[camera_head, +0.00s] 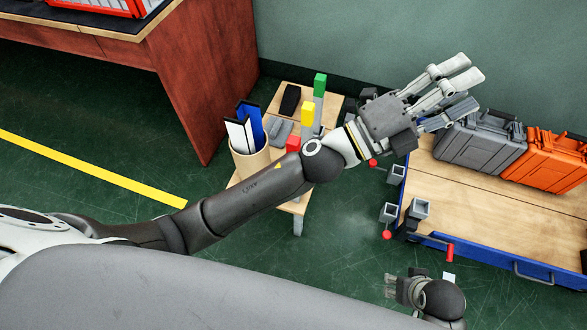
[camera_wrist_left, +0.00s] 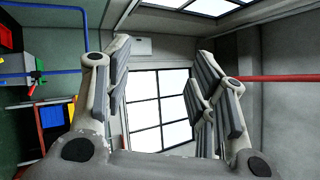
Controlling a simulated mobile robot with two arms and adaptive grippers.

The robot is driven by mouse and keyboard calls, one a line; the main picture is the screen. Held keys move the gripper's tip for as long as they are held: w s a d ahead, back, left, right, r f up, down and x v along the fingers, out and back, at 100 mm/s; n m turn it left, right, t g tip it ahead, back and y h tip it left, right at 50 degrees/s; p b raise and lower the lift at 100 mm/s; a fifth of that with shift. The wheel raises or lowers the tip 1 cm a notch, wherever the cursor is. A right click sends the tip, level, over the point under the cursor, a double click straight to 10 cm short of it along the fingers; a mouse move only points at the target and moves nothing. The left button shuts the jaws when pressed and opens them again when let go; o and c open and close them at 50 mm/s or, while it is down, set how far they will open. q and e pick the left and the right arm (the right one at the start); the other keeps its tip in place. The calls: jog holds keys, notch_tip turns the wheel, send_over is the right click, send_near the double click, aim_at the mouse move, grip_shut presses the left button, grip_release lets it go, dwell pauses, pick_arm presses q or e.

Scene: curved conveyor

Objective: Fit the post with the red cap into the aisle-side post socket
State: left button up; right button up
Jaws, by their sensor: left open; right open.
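The post with the red cap (camera_head: 293,142) stands on the small wooden table, left of posts with a yellow cap (camera_head: 308,108) and a green cap (camera_head: 320,84). My left forearm hides its lower part. Grey square sockets (camera_head: 396,173) (camera_head: 388,213) (camera_head: 419,208) sit at the cart's left end; I cannot tell which is the aisle-side one. My left gripper (camera_head: 462,80) is open and empty, beyond the post and above the cart's far side. The left wrist view shows its spread fingers (camera_wrist_left: 160,95) with nothing between. My right gripper (camera_head: 392,288) is open and empty at the bottom, near the cart's front edge.
The cart (camera_head: 470,215) carries a grey case (camera_head: 475,142) and an orange case (camera_head: 550,160). A bin (camera_head: 250,165) with blue and white pieces stands on the small table's left. A brown desk (camera_head: 200,75) stands at upper left. Green floor lies between small table and cart.

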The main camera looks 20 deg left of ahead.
pick_arm(q)
jog(key=s+d+f+m+g+h, duration=0.2)
jog(key=s+d+m+g, duration=0.5)
jog(key=m+g, duration=0.45)
jog(key=m+g+y, duration=0.1)
jog(key=m+y, duration=1.3)
jog(key=y, duration=1.2)
send_over(296, 140)
jog(key=d, duration=0.2)
notch_tip(296, 140, down, 22)
jog(key=shift+d+f, duration=0.1)
jog(key=shift+d, duration=0.05)
jog(key=b+x, duration=0.1)
jog(key=x, duration=0.3)
jog(key=shift+s+f, duration=0.1)
jog(key=shift+f, duration=0.25)
jog(key=shift+a+b+x, duration=0.2)
jog(key=shift+b+x, duration=0.1)
jog(key=shift+x, duration=2.55)
jog(key=shift+s+r, duration=0.1)
jog(key=shift+s, duration=0.05)
pick_arm(e)
jog(key=v, duration=0.5)
jog(key=shift+w+r, duration=0.1)
jog(key=shift+w, duration=0.25)
pick_arm(q)
jog(key=shift+c, duration=0.4)
grip_shut()
